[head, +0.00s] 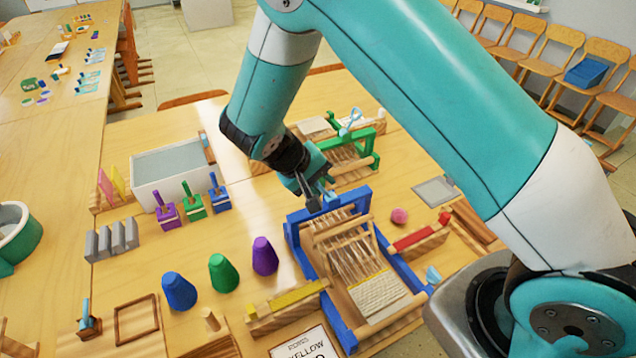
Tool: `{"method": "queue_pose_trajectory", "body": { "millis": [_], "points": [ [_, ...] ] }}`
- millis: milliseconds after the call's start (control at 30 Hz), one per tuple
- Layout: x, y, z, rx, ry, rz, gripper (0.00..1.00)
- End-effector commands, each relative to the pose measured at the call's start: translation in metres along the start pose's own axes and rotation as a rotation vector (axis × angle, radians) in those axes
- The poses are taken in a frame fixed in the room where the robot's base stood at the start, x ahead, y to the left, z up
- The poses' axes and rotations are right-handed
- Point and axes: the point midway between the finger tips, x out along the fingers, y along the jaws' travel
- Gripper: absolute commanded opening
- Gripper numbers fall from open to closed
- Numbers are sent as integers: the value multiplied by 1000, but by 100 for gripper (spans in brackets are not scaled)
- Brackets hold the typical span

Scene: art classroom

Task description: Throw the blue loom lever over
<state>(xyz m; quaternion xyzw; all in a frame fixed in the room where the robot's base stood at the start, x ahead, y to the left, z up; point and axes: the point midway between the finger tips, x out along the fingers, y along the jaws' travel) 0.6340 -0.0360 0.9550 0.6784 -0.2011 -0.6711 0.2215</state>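The blue loom (292,232) stands on the table in the lower middle, with a wooden frame, pale warp threads and a woven patch inside. A light blue lever part (329,195) shows at its far top bar, right beside my gripper. My gripper (315,200) points down at that far bar, its dark fingers at or very close to the lever. The arm and fingers partly cover the spot, so I cannot tell whether the fingers touch the lever or how far they are apart.
A green loom (368,142) with its own light blue lever (350,121) stands just behind. Blue (179,291), green (223,273) and purple (265,256) cones stand left. A red block (415,238) and pink ball (399,215) lie right. A white-sided tray (145,193) stands back left.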

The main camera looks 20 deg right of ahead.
Motion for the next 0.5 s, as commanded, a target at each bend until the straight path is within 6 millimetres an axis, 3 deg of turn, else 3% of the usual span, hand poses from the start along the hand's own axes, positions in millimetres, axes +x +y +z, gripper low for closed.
{"method": "queue_pose_trajectory", "body": {
  "millis": [333,500],
  "points": [
    [-2,-3,0,-5,3,-4,40],
    [-21,-4,-1,-5,7,-6,40]
  ]
}}
